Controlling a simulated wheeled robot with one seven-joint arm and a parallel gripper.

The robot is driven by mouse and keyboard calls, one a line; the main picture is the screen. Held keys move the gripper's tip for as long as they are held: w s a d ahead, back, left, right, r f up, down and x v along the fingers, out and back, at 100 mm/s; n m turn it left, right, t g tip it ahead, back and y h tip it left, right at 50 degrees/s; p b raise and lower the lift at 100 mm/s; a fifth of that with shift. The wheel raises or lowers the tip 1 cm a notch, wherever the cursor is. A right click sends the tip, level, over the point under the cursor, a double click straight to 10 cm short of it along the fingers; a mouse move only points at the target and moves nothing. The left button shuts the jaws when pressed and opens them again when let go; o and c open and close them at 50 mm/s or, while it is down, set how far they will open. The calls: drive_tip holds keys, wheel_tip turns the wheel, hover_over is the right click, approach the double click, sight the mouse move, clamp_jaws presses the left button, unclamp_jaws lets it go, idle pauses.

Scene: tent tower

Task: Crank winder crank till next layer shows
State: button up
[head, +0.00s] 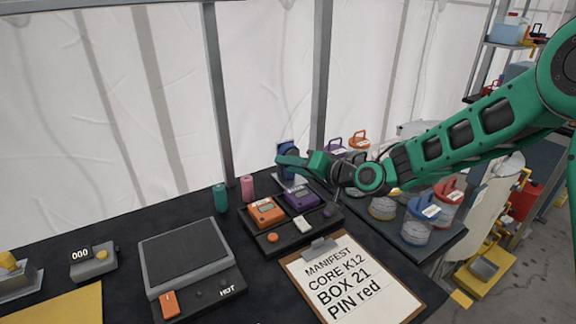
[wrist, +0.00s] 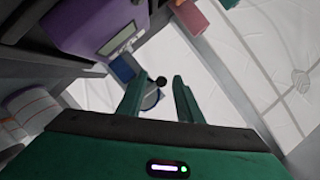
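The winder (head: 287,147) stands at the back of the dark table, behind the purple box; its blue body is largely hidden by my gripper. My gripper (head: 285,160) reaches in from the right at the winder. In the wrist view, its two green fingers (wrist: 158,98) are apart. A dark round knob (wrist: 160,80), seemingly the crank's, shows between and just beyond the fingertips, with a grey round part (wrist: 151,99) below it. I cannot tell whether a finger touches the knob. A blue part (wrist: 124,68) shows to the left. The winder's layer is not readable.
A tray (head: 289,241) holds an orange box (head: 265,211) and a purple box (head: 302,199) close to my gripper. Teal (head: 219,197) and pink (head: 247,188) cylinders stand left. A manifest clipboard (head: 385,292) lies in front. Several jars, one with a red lid (head: 449,190), stand right.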

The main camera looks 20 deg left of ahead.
clamp_jaws()
drive_tip(key=shift+a+r, duration=0.1)
drive_tip(key=shift+a, duration=0.3)
drive_tip(key=shift+w+d, duration=0.15)
drive_tip(key=shift+d, duration=0.45)
drive_tip(key=shift+w+d+f, duration=0.15)
drive_tip(key=shift+w+f, duration=0.05)
unclamp_jaws()
drive_tip(key=shift+s, duration=0.1)
